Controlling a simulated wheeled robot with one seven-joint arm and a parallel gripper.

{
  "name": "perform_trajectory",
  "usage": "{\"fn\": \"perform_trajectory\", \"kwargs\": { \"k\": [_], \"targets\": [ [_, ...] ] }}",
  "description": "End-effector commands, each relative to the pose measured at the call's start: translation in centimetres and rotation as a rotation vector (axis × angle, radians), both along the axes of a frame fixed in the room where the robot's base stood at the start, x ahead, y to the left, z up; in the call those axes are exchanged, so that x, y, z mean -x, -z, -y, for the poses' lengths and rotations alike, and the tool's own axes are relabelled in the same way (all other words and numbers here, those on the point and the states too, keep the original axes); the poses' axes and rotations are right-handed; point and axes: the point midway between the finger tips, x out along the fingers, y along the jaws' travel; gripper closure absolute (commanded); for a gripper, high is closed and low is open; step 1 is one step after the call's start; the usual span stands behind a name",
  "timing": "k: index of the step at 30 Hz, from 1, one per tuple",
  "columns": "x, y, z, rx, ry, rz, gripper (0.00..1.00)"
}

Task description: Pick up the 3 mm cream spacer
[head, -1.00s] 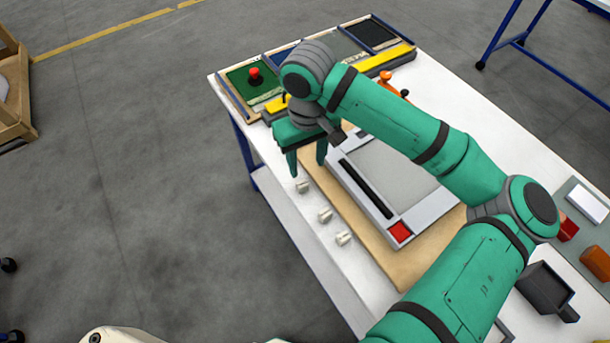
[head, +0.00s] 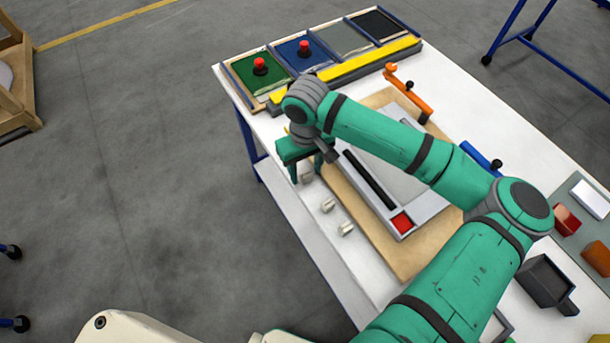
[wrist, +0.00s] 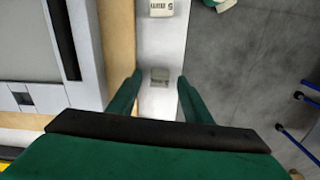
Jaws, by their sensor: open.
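In the wrist view this spacer (wrist: 160,77) lies between the two green fingertips, with a gap on each side. The middle spacer (head: 328,205) also shows at the top of the wrist view (wrist: 161,8), with dark marking on it. The near spacer (head: 346,229) is nearest me. The markings are too small to tell which spacer is 3 mm.
A wooden board (head: 402,262) bearing a grey frame with a red square (head: 402,222) lies right of the spacers. Coloured panels (head: 258,78), some with red knobs, are at the far end. An orange clamp-like tool (head: 408,95) and a dark box (head: 546,282) are also on the table.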

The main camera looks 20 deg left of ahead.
Motion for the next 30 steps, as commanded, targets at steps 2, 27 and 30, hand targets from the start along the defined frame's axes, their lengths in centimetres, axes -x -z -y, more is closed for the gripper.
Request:
{"fn": "perform_trajectory", "kwargs": {
  "k": [2,27,30],
  "targets": [
    [0.0,0.0,0.0,0.000,0.000,0.000,0.55],
    [0.0,-2.8,-0.1,-0.002,-0.001,0.002,0.99],
    [1.4,-4.8,-0.4,-0.002,-0.007,0.002,0.99]
  ]
}}
